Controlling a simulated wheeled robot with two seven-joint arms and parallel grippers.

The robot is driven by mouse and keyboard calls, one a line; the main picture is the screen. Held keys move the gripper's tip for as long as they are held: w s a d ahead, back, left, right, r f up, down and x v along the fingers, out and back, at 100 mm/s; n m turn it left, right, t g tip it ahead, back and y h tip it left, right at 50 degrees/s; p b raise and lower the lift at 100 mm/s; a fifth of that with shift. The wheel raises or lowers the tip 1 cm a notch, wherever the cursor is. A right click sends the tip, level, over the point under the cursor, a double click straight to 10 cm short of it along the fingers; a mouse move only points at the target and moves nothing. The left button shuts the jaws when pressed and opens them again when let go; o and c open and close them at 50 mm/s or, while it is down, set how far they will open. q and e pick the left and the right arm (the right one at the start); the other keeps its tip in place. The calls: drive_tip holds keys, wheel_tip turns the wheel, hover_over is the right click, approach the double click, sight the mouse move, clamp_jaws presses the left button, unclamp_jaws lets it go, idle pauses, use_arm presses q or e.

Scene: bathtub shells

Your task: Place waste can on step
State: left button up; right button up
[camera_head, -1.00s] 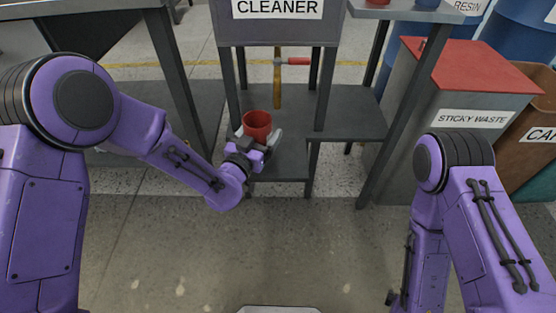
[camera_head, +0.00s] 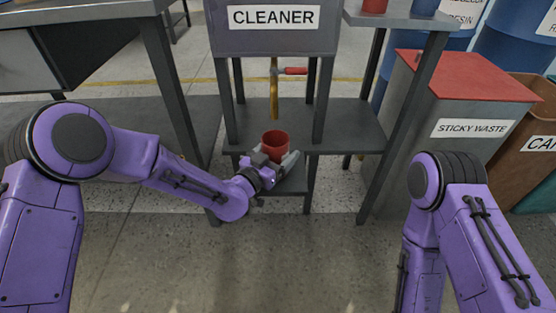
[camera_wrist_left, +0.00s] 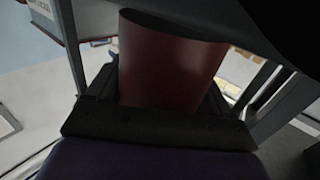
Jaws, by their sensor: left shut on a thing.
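The waste can is a small red open-topped cup (camera_head: 275,146) near the middle of the head view. My left gripper (camera_head: 278,160) is shut on it, and the can stands upright between the fingers. In the left wrist view the red can (camera_wrist_left: 170,62) fills the space above the dark gripper body. The step is a low grey platform (camera_head: 292,182) at the foot of the cleaner stand. The can and gripper appear over it; whether the can touches it is hidden. My right gripper is out of view; only the right arm shows.
A grey cleaner tank (camera_head: 275,35) stands on legs behind the can, with a red-handled valve (camera_head: 292,71) below it. A grey shelf (camera_head: 345,130) lies behind the step. The sticky waste bin (camera_head: 450,125) stands to the right. Floor (camera_head: 300,260) in front is clear.

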use_arm(q)
drive_tip(key=shift+f, duration=0.6)
drive_tip(key=shift+r, duration=0.15)
drive_tip(key=o, duration=1)
drive_tip(key=shift+f, duration=0.2)
drive_tip(key=shift+s+a+r, duration=0.1)
drive_tip(key=shift+r, duration=0.15)
drive_tip(key=p+v, duration=0.2)
drive_tip(key=v, duration=0.9)
drive_tip(key=shift+s+a, duration=0.2)
drive_tip(key=shift+s, duration=0.1)
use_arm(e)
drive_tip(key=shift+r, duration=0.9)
use_arm(q)
drive_tip(key=shift+f, duration=0.1)
